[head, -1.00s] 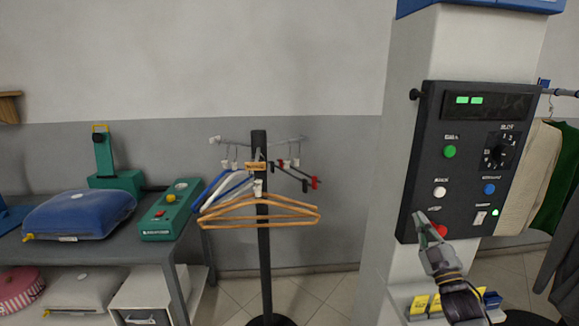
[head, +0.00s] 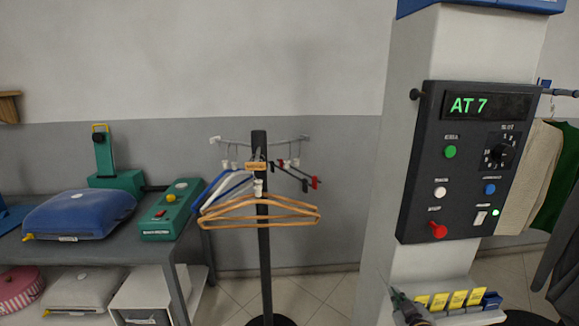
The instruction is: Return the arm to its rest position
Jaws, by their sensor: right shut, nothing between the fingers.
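My right gripper (head: 397,294) is at the bottom of the head view, low in front of the white pillar and below the dark control panel (head: 412,170). It is shut and empty, and most of its arm is out of the picture. It is apart from the panel. The panel's display (head: 486,105) reads "AT 7" in green. My left gripper is not in view.
Yellow tags (head: 457,299) stand on a small shelf at the pillar's foot, close to my right gripper. A hanger stand (head: 265,270) is at the middle. A grey table (head: 100,252) with a blue cushion (head: 80,213) is at left. Garments (head: 530,180) hang at right.

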